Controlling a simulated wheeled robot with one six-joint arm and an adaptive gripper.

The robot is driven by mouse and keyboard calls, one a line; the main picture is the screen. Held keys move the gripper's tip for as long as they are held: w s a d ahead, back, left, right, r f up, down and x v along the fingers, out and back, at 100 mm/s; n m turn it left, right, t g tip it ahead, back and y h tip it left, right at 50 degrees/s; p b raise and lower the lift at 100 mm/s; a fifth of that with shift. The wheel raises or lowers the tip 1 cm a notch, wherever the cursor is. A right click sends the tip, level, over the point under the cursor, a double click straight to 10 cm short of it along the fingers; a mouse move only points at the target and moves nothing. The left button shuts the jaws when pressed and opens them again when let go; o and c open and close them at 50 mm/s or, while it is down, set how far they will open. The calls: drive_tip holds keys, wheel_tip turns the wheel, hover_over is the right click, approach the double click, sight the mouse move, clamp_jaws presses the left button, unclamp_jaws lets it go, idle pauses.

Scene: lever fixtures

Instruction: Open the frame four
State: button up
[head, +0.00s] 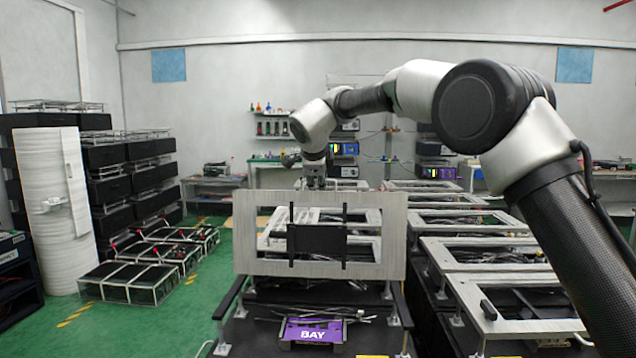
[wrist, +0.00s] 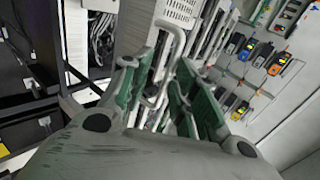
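A pale rectangular frame (head: 390,240) stands upright in the head view, with a black bracket across its opening. No number on it can be read. My gripper (head: 315,181) is at the top edge of this frame, small and partly dark in the head view. In the wrist view, my gripper (wrist: 165,80) has its two green-padded fingers apart. A bent metal handle (wrist: 172,45) shows between and just beyond the fingers. I cannot tell whether either finger touches it.
A purple unit marked BAY (head: 311,331) lies below the upright frame. Several flat frames (head: 490,254) lie in rows to the right. Black crates (head: 128,170) and a white roll (head: 52,205) stand at the left. Green floor (head: 150,322) is clear at the front left.

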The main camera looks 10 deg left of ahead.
drive_tip(key=v, duration=1)
drive_tip(key=shift+s+r, duration=0.3)
